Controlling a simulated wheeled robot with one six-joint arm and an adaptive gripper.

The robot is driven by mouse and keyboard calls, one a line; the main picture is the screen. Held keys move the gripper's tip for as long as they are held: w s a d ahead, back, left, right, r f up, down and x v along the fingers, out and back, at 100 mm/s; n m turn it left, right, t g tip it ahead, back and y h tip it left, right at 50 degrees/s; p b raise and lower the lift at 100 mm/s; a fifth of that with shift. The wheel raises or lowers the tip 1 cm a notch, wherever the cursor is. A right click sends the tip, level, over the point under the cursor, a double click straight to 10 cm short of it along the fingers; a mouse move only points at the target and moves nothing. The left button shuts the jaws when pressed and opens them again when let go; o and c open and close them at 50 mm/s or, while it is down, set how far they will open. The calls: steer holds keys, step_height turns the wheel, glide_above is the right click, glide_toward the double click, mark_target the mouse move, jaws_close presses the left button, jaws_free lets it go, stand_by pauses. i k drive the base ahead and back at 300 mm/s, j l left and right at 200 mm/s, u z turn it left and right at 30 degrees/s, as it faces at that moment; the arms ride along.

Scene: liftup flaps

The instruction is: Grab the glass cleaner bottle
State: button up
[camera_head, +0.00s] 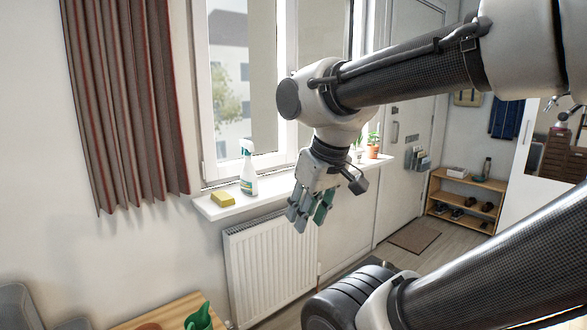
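The glass cleaner bottle (249,176) is a white spray bottle with a green and white label and a trigger head. It stands upright on the white windowsill (238,206), near the sill's left part. My gripper (309,217) hangs from the arm to the right of the bottle and lower in the picture, with its fingers pointing down. The fingers look apart, with nothing between them. The gripper and the bottle do not touch.
A yellow sponge (222,199) lies on the sill just left of the bottle. Potted plants (373,148) stand at the sill's right end, partly behind my wrist. A radiator (270,265) is below the sill. A brown curtain (125,100) hangs at left.

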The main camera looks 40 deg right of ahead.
mark_target(248, 180)
steer(key=z, duration=0.6)
steer(key=u, duration=0.3)
steer(key=i+l+u, duration=0.25)
steer(key=l+u, duration=0.3)
steer(key=i+l+u, duration=0.35)
steer(key=l, duration=0.6)
steer(key=i+l, duration=0.1)
steer(key=l, duration=0.6)
steer(key=u, duration=0.05)
